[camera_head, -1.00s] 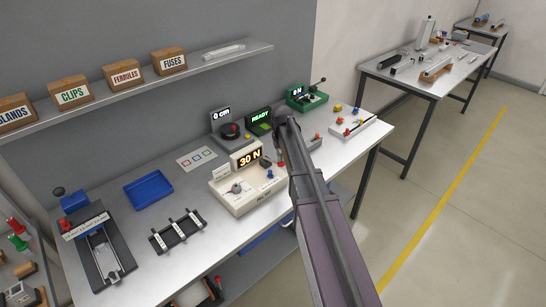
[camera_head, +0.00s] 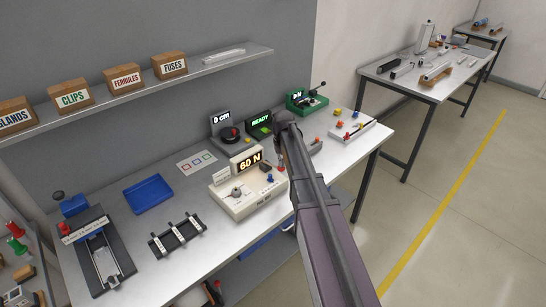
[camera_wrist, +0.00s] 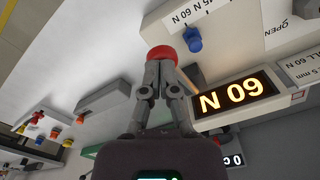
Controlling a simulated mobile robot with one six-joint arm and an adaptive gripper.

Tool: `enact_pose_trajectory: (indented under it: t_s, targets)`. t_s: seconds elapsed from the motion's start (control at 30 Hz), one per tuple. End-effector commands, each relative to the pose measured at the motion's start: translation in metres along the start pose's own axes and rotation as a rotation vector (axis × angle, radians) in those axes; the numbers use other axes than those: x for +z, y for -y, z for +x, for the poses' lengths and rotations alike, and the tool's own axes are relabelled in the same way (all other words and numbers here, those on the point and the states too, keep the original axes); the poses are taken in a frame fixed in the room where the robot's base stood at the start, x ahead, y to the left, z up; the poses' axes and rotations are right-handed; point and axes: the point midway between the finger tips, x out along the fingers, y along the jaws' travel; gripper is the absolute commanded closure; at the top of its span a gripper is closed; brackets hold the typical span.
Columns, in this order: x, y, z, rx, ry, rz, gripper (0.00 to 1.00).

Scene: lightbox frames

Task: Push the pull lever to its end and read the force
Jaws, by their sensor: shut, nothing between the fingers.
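The cream pull tester (camera_head: 243,206) stands on the bench. Its lit display (camera_head: 249,162) reads 60 N, and the same display (camera_wrist: 238,94) shows upside down in the wrist view. The red lever knob (camera_wrist: 161,54) is right at my fingertips in the wrist view, apparently touching them. My gripper (camera_wrist: 160,73) is shut with nothing held between its fingers. In the head view my gripper (camera_head: 281,158) is at the tester's right side, and my arm hides part of that area. A blue knob (camera_wrist: 193,39) sits on the tester beside the red one.
Behind the tester are a device reading 0 cm (camera_head: 229,133), a READY display (camera_head: 260,121) and a green device (camera_head: 306,101). A blue tray (camera_head: 149,194) and black rack (camera_head: 177,236) lie left.

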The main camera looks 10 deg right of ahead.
Motion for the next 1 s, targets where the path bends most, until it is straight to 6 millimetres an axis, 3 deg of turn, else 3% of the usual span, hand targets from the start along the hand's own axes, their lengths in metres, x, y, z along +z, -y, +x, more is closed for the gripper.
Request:
enact_pose_trajectory:
  t_s: [1.0]
  targets:
    - [0.020,-0.011,-0.072,0.000,0.001,0.001,1.00]
